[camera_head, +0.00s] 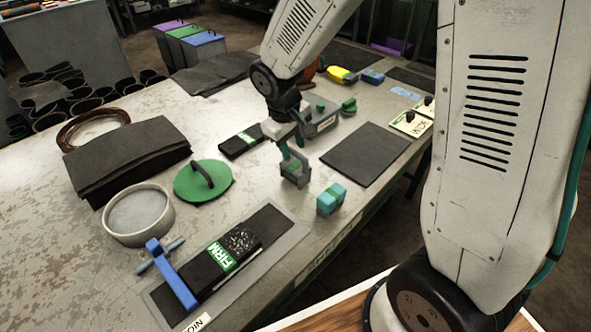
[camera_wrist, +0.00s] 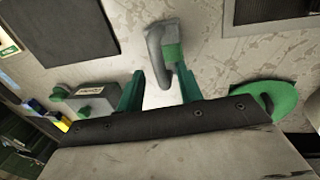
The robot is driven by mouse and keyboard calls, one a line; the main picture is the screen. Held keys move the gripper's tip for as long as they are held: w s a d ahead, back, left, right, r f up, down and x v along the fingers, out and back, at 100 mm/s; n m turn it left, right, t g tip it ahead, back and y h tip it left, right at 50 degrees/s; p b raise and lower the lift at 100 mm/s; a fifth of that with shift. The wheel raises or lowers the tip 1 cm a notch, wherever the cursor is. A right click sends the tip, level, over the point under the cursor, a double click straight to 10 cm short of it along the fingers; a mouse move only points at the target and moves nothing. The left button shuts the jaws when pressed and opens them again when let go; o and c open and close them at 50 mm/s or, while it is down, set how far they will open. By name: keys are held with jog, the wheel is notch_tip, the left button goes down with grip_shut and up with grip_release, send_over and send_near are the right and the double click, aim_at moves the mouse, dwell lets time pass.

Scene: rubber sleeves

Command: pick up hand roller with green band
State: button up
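A grey hand roller with a green band (camera_head: 294,170) sits on the table below my gripper. In the wrist view, the roller (camera_wrist: 158,52) shows its green band and a curved grey part that reaches between the fingertips in the picture. My gripper (camera_head: 291,150) points down just above it. In the wrist view its two green fingers (camera_wrist: 160,72) are apart, with clear gaps to the roller. I cannot tell how far the fingertips are above it.
A teal block (camera_head: 332,198) stands close to the right. A green disc with a handle (camera_head: 203,181) is left, and a grey box with green knob (camera_head: 318,124) is behind. A blue-handled tool (camera_head: 172,276) rests by a black strip (camera_head: 240,240). A dark mat (camera_head: 365,152) lies right.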

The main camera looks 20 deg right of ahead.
jog(key=shift+w+d+f, duration=0.1)
jog(key=shift+d+f, duration=0.1)
jog(key=shift+f, duration=1.15)
grip_shut()
jog(key=shift+r, duration=0.1)
notch_tip(320, 180, up, 10)
jog(key=c, duration=0.7)
grip_release()
jog(key=shift+c, duration=0.2)
grip_shut()
